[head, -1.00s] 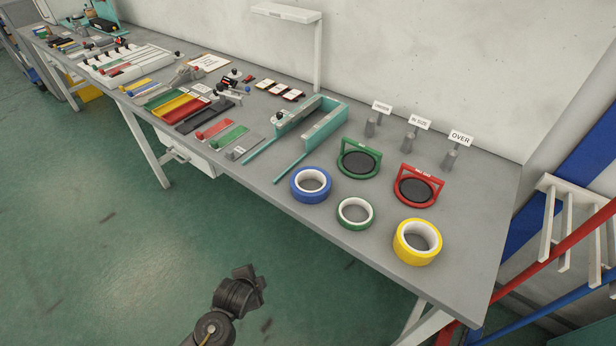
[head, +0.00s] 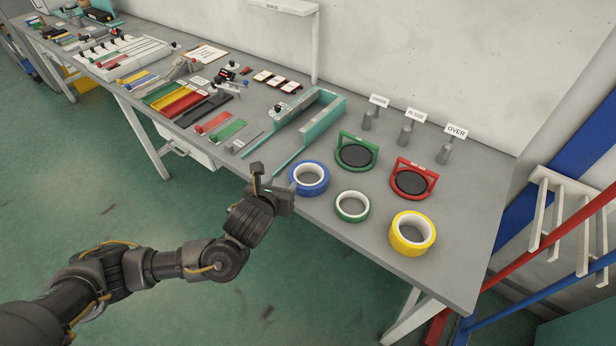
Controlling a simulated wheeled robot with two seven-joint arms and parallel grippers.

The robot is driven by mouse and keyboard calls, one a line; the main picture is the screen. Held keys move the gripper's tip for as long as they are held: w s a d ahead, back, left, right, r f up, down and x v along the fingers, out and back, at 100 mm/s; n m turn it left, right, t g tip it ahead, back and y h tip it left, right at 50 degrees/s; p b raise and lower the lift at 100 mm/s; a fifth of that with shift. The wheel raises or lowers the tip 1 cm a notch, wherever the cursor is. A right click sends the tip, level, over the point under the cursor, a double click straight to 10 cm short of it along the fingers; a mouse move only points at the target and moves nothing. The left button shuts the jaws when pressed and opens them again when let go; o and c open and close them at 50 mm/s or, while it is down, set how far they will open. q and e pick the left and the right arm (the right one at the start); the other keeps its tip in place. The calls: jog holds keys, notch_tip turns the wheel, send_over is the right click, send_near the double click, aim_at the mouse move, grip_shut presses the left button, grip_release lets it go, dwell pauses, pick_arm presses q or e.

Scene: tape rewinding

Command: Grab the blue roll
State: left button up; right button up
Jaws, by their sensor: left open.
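The blue roll (head: 309,191) lies flat on the grey table near its front edge, with a white core. My left gripper (head: 274,182) is just left of the roll, at the table's front edge. Its fingers are open and empty, one upright finger and one nearer the roll. I cannot tell from this view whether the nearer finger touches the roll. My right gripper is not in view.
A green roll (head: 352,206) and a yellow roll (head: 411,234) lie to the right of the blue roll. A teal U-shaped frame (head: 318,116) stands behind it. Green (head: 357,152) and red (head: 413,179) ring holders sit further back.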

pick_arm(q)
send_near(293, 171)
jog(key=shift+x, duration=1.7)
jog(key=shift+w+d+f+p, duration=0.1)
jog(key=shift+w+f+p, duration=0.15)
jog(key=shift+w+p, duration=0.3)
jog(key=p+x, duration=0.1)
jog(key=x, duration=0.3)
jog(key=shift+f, duration=0.1)
jog(key=shift+s, duration=0.1)
grip_shut()
